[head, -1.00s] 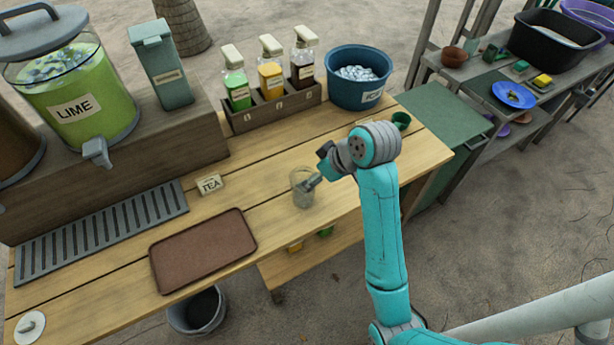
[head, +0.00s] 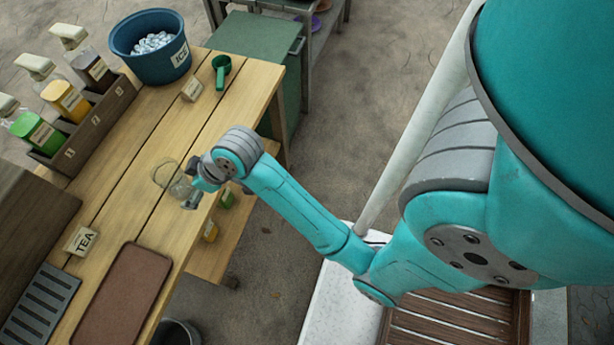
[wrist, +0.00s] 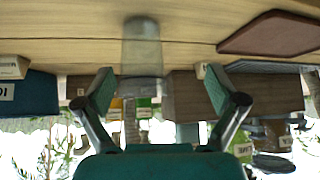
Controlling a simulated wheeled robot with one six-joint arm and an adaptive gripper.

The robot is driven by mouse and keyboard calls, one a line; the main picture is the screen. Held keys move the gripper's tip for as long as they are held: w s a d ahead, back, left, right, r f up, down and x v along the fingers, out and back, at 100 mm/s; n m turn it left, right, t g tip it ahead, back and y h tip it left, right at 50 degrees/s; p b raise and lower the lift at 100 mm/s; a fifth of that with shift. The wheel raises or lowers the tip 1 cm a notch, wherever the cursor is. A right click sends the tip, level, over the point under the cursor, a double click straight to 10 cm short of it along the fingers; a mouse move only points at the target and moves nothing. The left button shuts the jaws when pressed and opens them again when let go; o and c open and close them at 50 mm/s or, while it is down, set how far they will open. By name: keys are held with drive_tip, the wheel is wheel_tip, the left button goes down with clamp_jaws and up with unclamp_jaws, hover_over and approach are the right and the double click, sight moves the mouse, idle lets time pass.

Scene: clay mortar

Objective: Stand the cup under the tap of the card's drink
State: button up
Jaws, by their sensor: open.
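The clear cup (head: 165,178) stands on the wooden table near its front edge, partly behind my gripper (head: 190,193). In the wrist view the cup (wrist: 142,50) shows upside down, centred ahead of my gripper (wrist: 157,84), whose two fingers are spread wide with nothing gripped. I cannot tell how far the cup reaches in between the fingertips. A card reading TEA (head: 82,241) stands on the table left of the cup. No drink tap shows clearly in the views now.
A brown tray (head: 122,300) and a grey slatted drip tray (head: 40,306) lie at lower left. A bottle rack (head: 90,130), blue ice bucket (head: 150,52), small card (head: 192,88) and green scoop (head: 221,70) stand farther back. The table between rack and cup is clear.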

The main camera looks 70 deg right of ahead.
drive_tip(key=s+a+f+m+t+h, duration=0.1)
drive_tip(key=s+a+f+t, duration=0.15)
drive_tip(key=s, duration=0.55)
drive_tip(key=s+a+f+m+t+h, duration=0.1)
drive_tip(key=s+f+m, duration=0.15)
drive_tip(key=s, duration=0.65)
drive_tip(key=s+r+t, duration=0.1)
drive_tip(key=s+r, duration=0.3)
drive_tip(key=s, duration=0.3)
drive_tip(key=s+r+t, duration=0.2)
drive_tip(key=s+r, duration=0.2)
drive_tip(key=s, duration=0.4)
drive_tip(key=shift+a+n, duration=0.4)
drive_tip(key=shift+n, duration=0.05)
drive_tip(key=shift+o, duration=0.5)
drive_tip(key=shift+s+r, duration=0.2)
drive_tip(key=shift+r, duration=0.1)
